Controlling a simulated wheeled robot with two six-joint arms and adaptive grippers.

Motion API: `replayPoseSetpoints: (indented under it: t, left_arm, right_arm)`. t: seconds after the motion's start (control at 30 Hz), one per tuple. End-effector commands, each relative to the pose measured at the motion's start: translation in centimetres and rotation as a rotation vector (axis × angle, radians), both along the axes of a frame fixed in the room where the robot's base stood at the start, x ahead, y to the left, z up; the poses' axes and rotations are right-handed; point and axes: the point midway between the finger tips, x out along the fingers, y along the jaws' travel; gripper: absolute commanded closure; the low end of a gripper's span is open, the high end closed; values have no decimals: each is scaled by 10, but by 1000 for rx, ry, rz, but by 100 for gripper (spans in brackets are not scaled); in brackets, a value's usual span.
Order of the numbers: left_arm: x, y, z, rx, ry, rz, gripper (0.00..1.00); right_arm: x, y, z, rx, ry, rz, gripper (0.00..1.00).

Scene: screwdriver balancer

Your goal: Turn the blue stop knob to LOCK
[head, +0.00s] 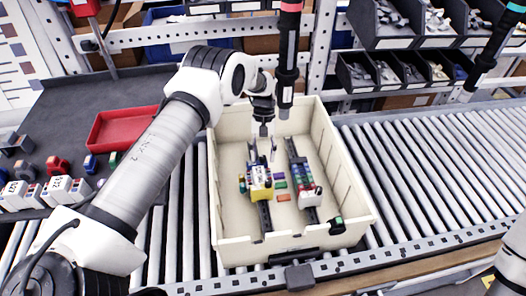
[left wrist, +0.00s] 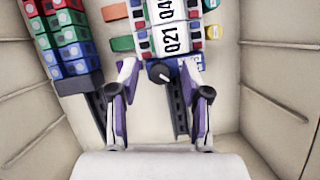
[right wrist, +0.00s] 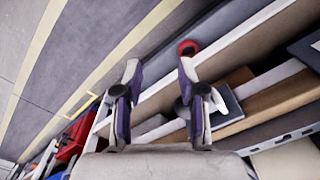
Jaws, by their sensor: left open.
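My left gripper (head: 262,152) is open and empty, pointing down inside a cream crate (head: 345,170). In the left wrist view, a small dark knob (left wrist: 158,72) with a white pointer mark sits between the fingertips of my left gripper (left wrist: 160,77), with a gap on each side. A blue-and-white label (left wrist: 189,68) is right beside the knob. I cannot read any LOCK marking. My right gripper (right wrist: 160,72) is open and empty, away from the crate.
A second rail with red, green and blue blocks (left wrist: 62,35) lies beside the first in the crate. The crate stands on a roller conveyor (head: 430,165). A red tray (head: 120,128) is at the left.

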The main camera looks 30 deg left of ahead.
Motion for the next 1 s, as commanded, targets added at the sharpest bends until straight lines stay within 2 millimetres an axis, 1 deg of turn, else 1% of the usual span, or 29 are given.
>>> replayPoseSetpoints:
  t: [0.07, 0.1, 0.17, 0.2, 0.23, 0.67, 0.87, 1.0]
  left_arm:
    - [0, 0, 0, 0, 0, 0, 53]
    - [0, 0, 0, 0, 0, 0, 56]
    - [0, 0, 0, 0, 0, 0, 78]
    - [0, 0, 0, 0, 0, 0, 92]
    - [0, 0, 0, 0, 0, 0, 100]
    - [0, 0, -1, 1, 0, 30, 100]
    - [0, 1, -1, -1, 1, 118, 100]
    - [-1, 1, -1, -1, 2, 217, 100]
  right_arm:
    - [0, 0, -1, 0, 0, 0, 60]
    - [0, 0, -1, 0, 0, 0, 60]
    - [0, 0, -1, 0, 0, 0, 60]
    - [0, 0, -1, 0, 0, 0, 60]
    - [0, 0, -1, 0, 0, 0, 60]
    - [0, 0, -3, 0, 0, 0, 60]
    - [0, 0, -8, 0, 0, 0, 60]
    - [0, 0, -11, 0, 0, 0, 60]
